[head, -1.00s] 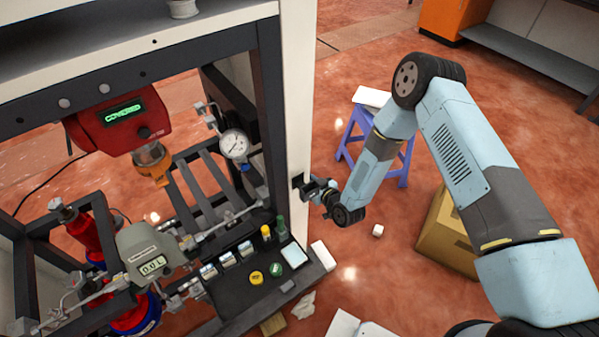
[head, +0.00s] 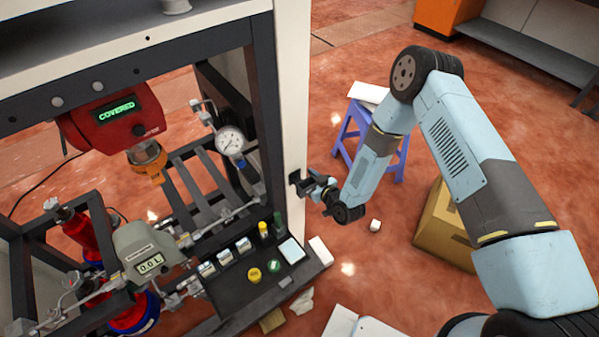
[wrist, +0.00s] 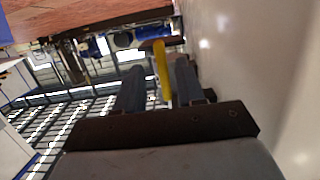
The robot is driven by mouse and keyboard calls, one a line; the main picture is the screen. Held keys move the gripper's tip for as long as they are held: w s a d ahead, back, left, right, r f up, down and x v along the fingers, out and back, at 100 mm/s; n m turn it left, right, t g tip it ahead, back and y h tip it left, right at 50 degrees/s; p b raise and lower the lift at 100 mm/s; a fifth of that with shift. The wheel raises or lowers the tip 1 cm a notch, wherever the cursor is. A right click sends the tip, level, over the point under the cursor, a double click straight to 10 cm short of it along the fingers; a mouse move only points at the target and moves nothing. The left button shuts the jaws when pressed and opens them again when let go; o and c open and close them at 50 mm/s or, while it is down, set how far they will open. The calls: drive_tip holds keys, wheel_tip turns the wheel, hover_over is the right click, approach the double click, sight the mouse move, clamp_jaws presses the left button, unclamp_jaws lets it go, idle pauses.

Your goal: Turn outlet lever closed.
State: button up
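In the wrist view a long yellow lever (wrist: 162,69) hangs below blue and dark fittings. I take it for the outlet lever; its body is small and blurred. My gripper (wrist: 158,88) has its two dark fingers apart, and the yellow lever shows in the gap between them, nearer the right finger. I cannot tell whether it is between the tips or beyond them. No finger is seen closed on it. In the head view my gripper (head: 309,186) is beside the white post of the frame, and the yellow lever cannot be made out there.
The white post (head: 292,120) stands close to my gripper; a pale wall (wrist: 250,60) fills the wrist view's right side. The rig holds a red unit reading COVERED (head: 115,118), a gauge (head: 230,141) and a 0.0 L meter (head: 148,252). A blue stool (head: 350,135) stands behind my arm.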

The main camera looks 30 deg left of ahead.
drive_tip(key=v, duration=1.2)
drive_tip(key=shift+d, duration=0.35)
